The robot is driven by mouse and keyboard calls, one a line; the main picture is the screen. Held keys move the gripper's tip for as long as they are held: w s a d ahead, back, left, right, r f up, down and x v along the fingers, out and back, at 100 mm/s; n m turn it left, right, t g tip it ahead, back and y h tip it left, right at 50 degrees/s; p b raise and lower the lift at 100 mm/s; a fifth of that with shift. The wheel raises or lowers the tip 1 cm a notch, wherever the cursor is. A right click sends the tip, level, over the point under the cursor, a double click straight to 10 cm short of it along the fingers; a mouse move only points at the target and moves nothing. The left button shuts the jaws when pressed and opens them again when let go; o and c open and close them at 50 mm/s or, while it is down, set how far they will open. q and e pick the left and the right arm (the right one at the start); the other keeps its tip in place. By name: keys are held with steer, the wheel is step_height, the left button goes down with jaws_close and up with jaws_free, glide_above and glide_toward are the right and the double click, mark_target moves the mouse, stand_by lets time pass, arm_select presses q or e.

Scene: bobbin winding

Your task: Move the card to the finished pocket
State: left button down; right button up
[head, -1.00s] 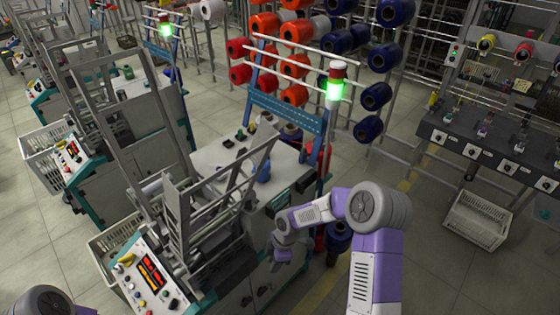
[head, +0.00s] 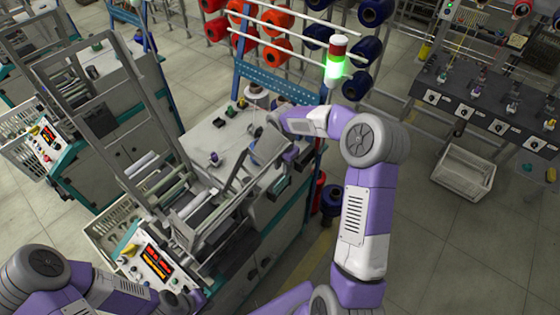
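I cannot make out the card or the finished pocket at this size. My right gripper (head: 288,153) hangs beyond the bent wrist of my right arm, beside a tilted grey plate (head: 268,146) at the right of the winding machine (head: 215,135). Its fingers are too small and too hidden to show whether they are open or hold anything. My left gripper is not clearly distinguishable there.
A signal lamp (head: 336,62) glows green above the machine. Racks with red spools (head: 276,50) and blue spools (head: 355,86) stand behind. A white crate (head: 466,172) is under the bench at the right. Open floor (head: 430,255) lies right of my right arm.

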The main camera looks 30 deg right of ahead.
mark_target(282, 180)
steer(key=f+b, duration=0.1)
steer(key=f, duration=0.1)
steer(key=f+b, duration=0.2)
steer(key=f, duration=0.1)
steer(key=f+b, duration=0.2)
steer(key=f, duration=0.1)
steer(key=shift+w, duration=0.25)
jaws_close()
step_height(282, 180, up, 8)
steer(key=p, duration=0.6)
steer(key=shift+f, duration=0.2)
